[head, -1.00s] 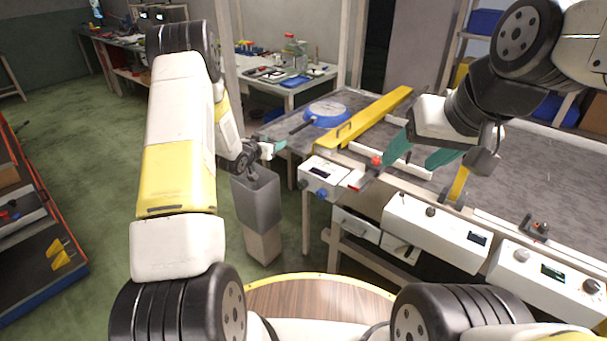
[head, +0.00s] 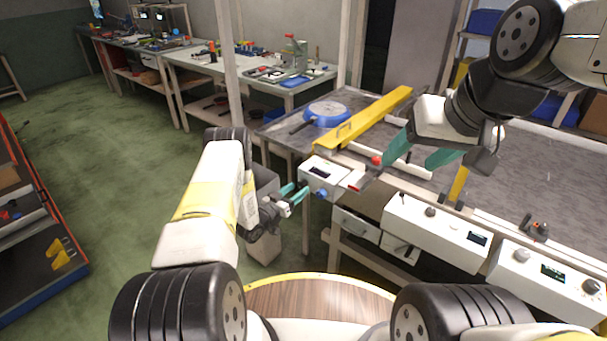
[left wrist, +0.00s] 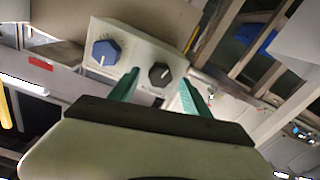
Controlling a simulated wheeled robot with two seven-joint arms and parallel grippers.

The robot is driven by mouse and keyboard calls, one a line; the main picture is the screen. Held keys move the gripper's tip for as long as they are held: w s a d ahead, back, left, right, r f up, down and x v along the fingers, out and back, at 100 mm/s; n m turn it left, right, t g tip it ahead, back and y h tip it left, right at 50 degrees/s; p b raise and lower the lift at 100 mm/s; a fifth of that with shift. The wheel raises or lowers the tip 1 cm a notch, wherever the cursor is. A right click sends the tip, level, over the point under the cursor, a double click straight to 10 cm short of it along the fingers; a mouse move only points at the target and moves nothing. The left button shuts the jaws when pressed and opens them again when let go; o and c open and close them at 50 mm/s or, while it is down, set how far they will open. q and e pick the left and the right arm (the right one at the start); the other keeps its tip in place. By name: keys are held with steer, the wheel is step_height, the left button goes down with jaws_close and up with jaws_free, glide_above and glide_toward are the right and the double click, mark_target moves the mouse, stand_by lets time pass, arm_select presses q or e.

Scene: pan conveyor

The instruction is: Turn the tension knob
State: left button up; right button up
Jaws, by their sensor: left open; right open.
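A white control box (head: 325,176) with a small dark display sits at the near-left corner of the conveyor. In the left wrist view its face carries a blue knob (left wrist: 105,52) and a black knob (left wrist: 160,73), each with a pale pointer line. No readable label shows which is the tension knob. The blue knob also shows in the head view (head: 321,193). My left gripper (head: 296,193) is open and empty just left of the box. In the left wrist view the black knob appears between its fingertips, apparently not touched. My right gripper (head: 405,165) is open over the conveyor's near edge.
A blue pan (head: 326,113) lies on the conveyor's far-left end beside a yellow bar (head: 370,115). A red button (head: 376,160) stands near my right gripper. Other white control boxes (head: 436,222) line the front edge. A grey bin (head: 266,187) stands behind my left arm.

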arm_select(q)
steer(key=shift+x, duration=1.15)
steer(key=shift+c, duration=0.3)
jaws_close()
steer(key=shift+m, duration=2.9)
